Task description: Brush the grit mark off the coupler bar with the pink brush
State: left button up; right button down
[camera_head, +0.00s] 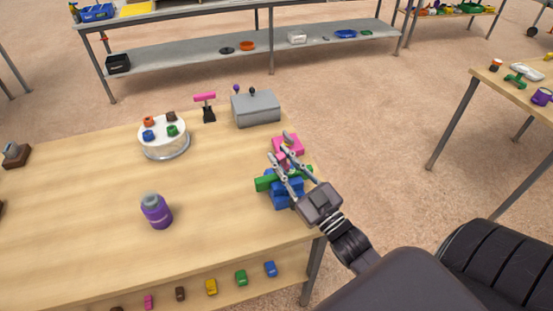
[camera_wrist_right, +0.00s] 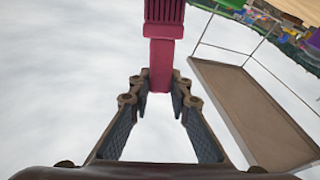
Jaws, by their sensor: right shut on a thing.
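My right gripper (camera_head: 282,162) reaches in from the right over the table's right end. It is shut on the pink brush (camera_head: 290,147). In the right wrist view the brush (camera_wrist_right: 162,55) stands out beyond the fingertips (camera_wrist_right: 160,92), its handle between them and its wider ridged head at the top edge. Below the gripper in the head view is a blue block-like thing (camera_head: 283,195) with a green bar (camera_head: 265,183) across it, partly hidden by my fingers. I cannot tell whether this is the coupler bar. I cannot make out a grit mark. My left gripper is out of view.
On the table (camera_head: 90,200) stand a purple bottle (camera_head: 156,212), a white round stand (camera_head: 165,142) with coloured pieces, a pink-topped black holder (camera_head: 206,105) and a grey box (camera_head: 256,109). The table's middle is clear.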

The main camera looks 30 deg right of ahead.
jog(key=shift+s+d+f, duration=0.1)
jog(key=shift+s+d, duration=0.1)
jog(key=shift+d, duration=0.55)
jog(key=shift+s+d+f, duration=0.1)
jog(key=shift+s+d, duration=0.05)
jog(key=shift+d, duration=0.55)
jog(key=shift+r, duration=0.1)
jog(key=shift+w+a+p, duration=0.15)
jog(key=shift+w+a, duration=0.05)
jog(key=shift+a, duration=0.65)
jog(key=shift+w+a+p, duration=0.2)
jog(key=shift+a, duration=0.6)
jog(key=shift+w+a+p, duration=0.15)
jog(key=shift+w+a, duration=0.05)
jog(key=shift+a, duration=0.65)
jog(key=shift+s+d, duration=0.2)
jog(key=shift+d, duration=0.65)
jog(key=shift+s+d, duration=0.2)
jog(key=shift+d, duration=0.6)
jog(key=shift+s+d, duration=0.2)
jog(key=shift+d, duration=0.65)
jog(key=shift+a, duration=0.1)
jog(key=shift+w+a+p, duration=0.2)
jog(key=shift+a, duration=0.6)
jog(key=shift+w+a+p, duration=0.2)
jog(key=shift+a, duration=0.65)
jog(key=shift+w+a+p, duration=0.2)
jog(key=shift+a, duration=0.6)
jog(key=shift+d, duration=0.1)
